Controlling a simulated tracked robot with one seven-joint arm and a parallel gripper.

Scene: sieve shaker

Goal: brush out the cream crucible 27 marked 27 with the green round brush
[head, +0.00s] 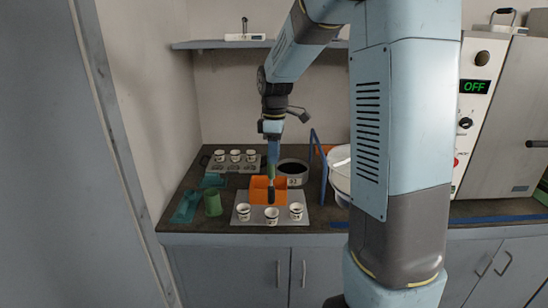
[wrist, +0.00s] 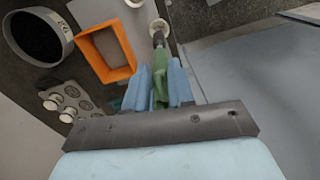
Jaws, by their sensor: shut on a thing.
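My gripper (head: 271,150) is shut on the green round brush (wrist: 160,85), which points down with its dark bristles lowest. In the head view the brush tip (head: 271,196) is just above or at the mouth of the middle front crucible (head: 271,217). That crucible, cream with dark marks, also shows in the wrist view (wrist: 161,26), right at the bristle tip; I cannot tell if the tip is inside. A left crucible (head: 243,213) and a right crucible (head: 296,212) stand on the same pale plate (head: 256,222). The numbers are too small to read, so I cannot pick out 27.
An orange box (head: 257,190) stands behind the front crucibles, with a round sieve pan (head: 293,176) behind it. A rack (head: 213,168) with more crucibles is at the back left. A green cup (head: 212,203) and a teal holder (head: 184,208) stand left. A blue panel (head: 319,165) rises at right.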

